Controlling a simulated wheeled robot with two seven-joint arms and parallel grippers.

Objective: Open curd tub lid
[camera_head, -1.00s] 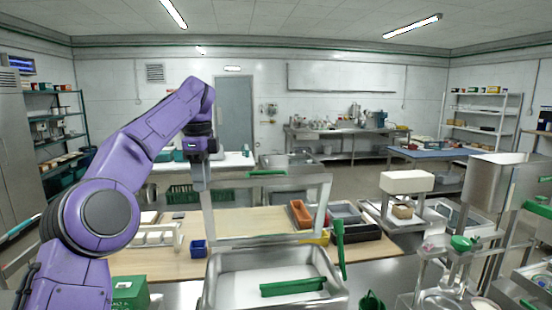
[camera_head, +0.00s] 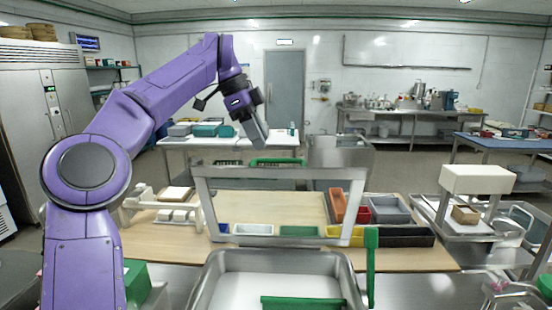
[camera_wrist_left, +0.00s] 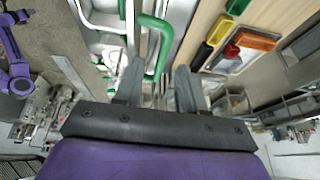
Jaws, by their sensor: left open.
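The curd tub (camera_head: 215,280) is a steel basin at the bottom middle of the head view. Its lid (camera_head: 203,205) looks like a steel-framed panel standing upright behind the basin, with a green handle (camera_head: 278,161) along its top bar. My left gripper (camera_head: 259,138) is open and empty, just above the lid's top bar, near the handle's left end. In the left wrist view the two fingers (camera_wrist_left: 157,85) are spread, and a green bent handle (camera_wrist_left: 158,45) shows ahead of and between them. I cannot tell whether the fingers touch it. My right gripper is not clearly seen.
A wooden-topped table (camera_head: 430,257) behind the tub holds orange, grey and yellow bins (camera_head: 390,210). A green upright bar (camera_head: 371,265) stands at the tub's right. A white-topped stand (camera_head: 478,180) is at the right. Another table (camera_head: 180,142) stands behind.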

